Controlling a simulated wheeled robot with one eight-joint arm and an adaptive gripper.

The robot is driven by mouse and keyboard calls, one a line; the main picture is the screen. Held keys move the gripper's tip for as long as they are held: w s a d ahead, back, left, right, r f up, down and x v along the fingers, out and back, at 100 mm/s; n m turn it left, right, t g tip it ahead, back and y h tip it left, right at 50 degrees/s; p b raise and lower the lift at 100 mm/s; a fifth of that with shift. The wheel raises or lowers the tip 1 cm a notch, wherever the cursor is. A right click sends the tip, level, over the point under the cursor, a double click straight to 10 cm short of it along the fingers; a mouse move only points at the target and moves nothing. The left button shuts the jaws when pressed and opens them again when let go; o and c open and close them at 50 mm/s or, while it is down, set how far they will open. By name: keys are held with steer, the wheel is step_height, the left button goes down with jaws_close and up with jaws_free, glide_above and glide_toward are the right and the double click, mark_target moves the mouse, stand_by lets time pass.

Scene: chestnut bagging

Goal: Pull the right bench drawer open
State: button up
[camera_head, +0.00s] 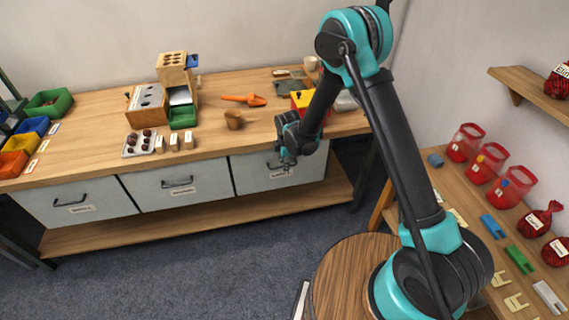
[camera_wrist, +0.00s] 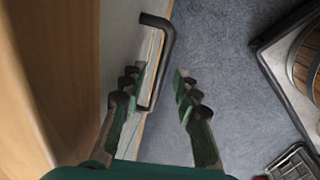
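The right bench drawer (camera_head: 252,178) has a pale grey front and looks flush with the other drawers. Its dark bar handle is partly hidden behind my gripper (camera_head: 287,159) in the head view. In the wrist view the black handle (camera_wrist: 165,52) stands out from the drawer front (camera_wrist: 120,40). My gripper (camera_wrist: 159,84) is open. Its left finger is on the drawer side of the bar and its right finger is on the outer side, with a gap of carpet between bar and right finger. Whether the left finger touches the handle I cannot tell.
The wooden bench top (camera_head: 80,120) overhangs the drawers and runs close beside my gripper. The middle drawer (camera_head: 180,187) and left drawer (camera_head: 72,205) are shut. A lower shelf (camera_head: 200,215) runs beneath. The carpet (camera_head: 235,262) in front is clear; a round wooden top (camera_head: 340,275) stands nearer.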

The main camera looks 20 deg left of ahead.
jaws_close()
stand_by(0.5)
